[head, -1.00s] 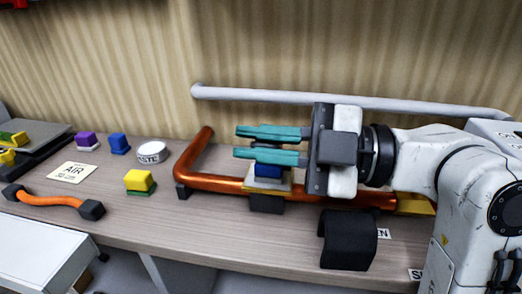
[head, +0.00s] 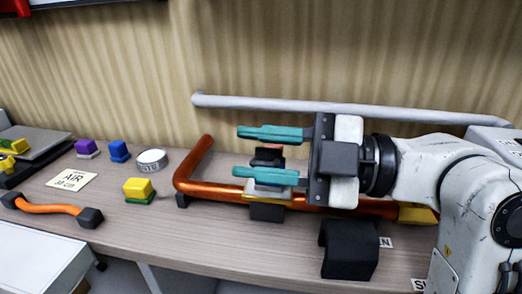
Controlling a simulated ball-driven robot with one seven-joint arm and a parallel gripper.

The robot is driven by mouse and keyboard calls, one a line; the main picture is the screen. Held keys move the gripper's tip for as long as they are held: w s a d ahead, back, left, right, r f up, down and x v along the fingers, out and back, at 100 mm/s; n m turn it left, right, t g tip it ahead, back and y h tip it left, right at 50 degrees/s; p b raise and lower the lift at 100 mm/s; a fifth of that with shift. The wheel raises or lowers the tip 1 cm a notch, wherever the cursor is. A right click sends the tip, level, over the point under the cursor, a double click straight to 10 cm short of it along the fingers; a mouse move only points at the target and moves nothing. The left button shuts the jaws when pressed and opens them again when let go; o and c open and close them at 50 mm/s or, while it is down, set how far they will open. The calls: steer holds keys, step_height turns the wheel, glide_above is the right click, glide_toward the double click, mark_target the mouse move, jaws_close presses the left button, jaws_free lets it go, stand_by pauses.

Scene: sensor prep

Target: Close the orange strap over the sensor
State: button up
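The sensor appears to be the small block with blue, dark and red parts (head: 268,156) on the copper pipe (head: 222,190). It sits on a pale plate with a dark block below, and my lower finger hides part of it. My gripper (head: 268,155) is open, its two teal fingers spread above and below the block in the head view. I cannot tell whether a finger touches it. The only strap-like orange thing is a curved orange piece with dark end blocks (head: 52,209), lying at the left of the table. No strap shows over the sensor.
A yellow-green block (head: 138,190), a white round tin (head: 151,161), blue (head: 119,151) and purple (head: 87,149) blocks and an AIR card (head: 72,179) lie left of the pipe. A dark curved cover (head: 349,249) stands in front. A grey rail (head: 350,107) runs behind.

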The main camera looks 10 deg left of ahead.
steer(key=d, duration=0.7)
steer(key=shift+d+p, duration=0.25)
steer(key=shift+p, duration=0.05)
steer(key=shift+s+f, duration=0.1)
steer(key=shift+s, duration=0.05)
